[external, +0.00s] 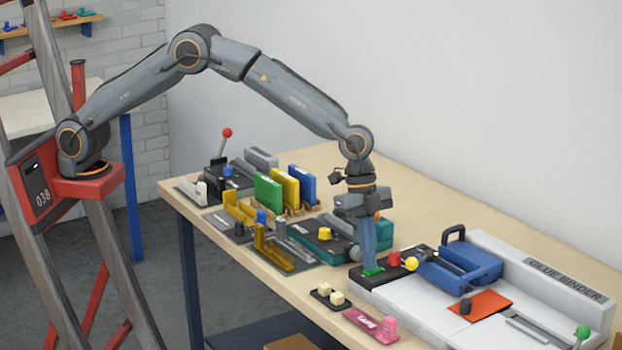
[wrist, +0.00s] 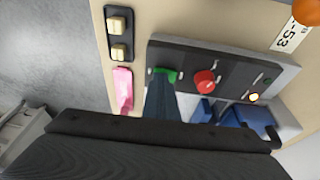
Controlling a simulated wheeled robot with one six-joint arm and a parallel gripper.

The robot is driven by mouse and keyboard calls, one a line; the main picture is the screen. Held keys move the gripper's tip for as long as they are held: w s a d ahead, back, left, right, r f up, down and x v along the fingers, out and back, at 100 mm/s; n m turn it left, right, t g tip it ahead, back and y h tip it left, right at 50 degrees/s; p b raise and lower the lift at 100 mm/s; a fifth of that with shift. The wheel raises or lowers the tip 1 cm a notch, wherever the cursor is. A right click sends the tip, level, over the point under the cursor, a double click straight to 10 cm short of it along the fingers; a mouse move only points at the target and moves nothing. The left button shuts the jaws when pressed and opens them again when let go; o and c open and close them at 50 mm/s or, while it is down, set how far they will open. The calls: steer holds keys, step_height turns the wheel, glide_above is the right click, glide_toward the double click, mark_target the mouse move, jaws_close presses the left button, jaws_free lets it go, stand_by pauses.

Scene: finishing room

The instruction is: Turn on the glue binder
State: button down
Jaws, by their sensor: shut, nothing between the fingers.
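The glue binder (external: 569,278) is a long white machine with its name on the back wall, at the right of the table. Its black control panel (external: 410,262) carries a green switch (external: 373,271) and a red knob (external: 394,258). In the wrist view the green switch (wrist: 165,75) and the red knob (wrist: 205,82) show on the dark panel. My gripper (external: 370,262) is shut and empty, pointing down with its tips at the green switch. The fingers (wrist: 160,90) partly cover the switch, and I cannot tell if they touch it.
A small black plate with two cream switches (external: 332,296) and a pink piece (external: 371,323) lie in front of the panel. Coloured blocks and other machines crowd the table's left (external: 270,190).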

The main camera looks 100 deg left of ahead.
steer(key=shift+w+a, duration=0.3)
steer(key=shift+a, duration=0.05)
steer(key=shift+r, duration=0.15)
steer(key=r, duration=0.2)
steer(key=r+p, duration=0.1)
steer(key=r, duration=0.1)
steer(key=shift+s+d+r, duration=0.2)
steer(key=shift+r, duration=0.1)
steer(key=s+r+b, duration=0.3)
steer(key=r, duration=0.5)
steer(key=shift+s+a+r, duration=0.15)
steer(key=shift+a+r, duration=0.15)
steer(key=shift+a, duration=0.05)
steer(key=s+a+f+n+y, duration=0.1)
steer(key=s+a+f+n, duration=0.2)
steer(key=s, duration=1)
steer(key=s+a+f+n+y, duration=0.1)
steer(key=s+a+f+n, duration=0.2)
steer(key=s, duration=1)
steer(key=s+a+f+n+g, duration=0.1)
steer(key=s+a+f+n, duration=0.2)
steer(key=s, duration=1.1)
step_height(320, 180, down, 4)
steer(key=shift+a+f+y, duration=0.1)
steer(key=shift+a+y, duration=0.3)
steer(key=shift+a, duration=0.8)
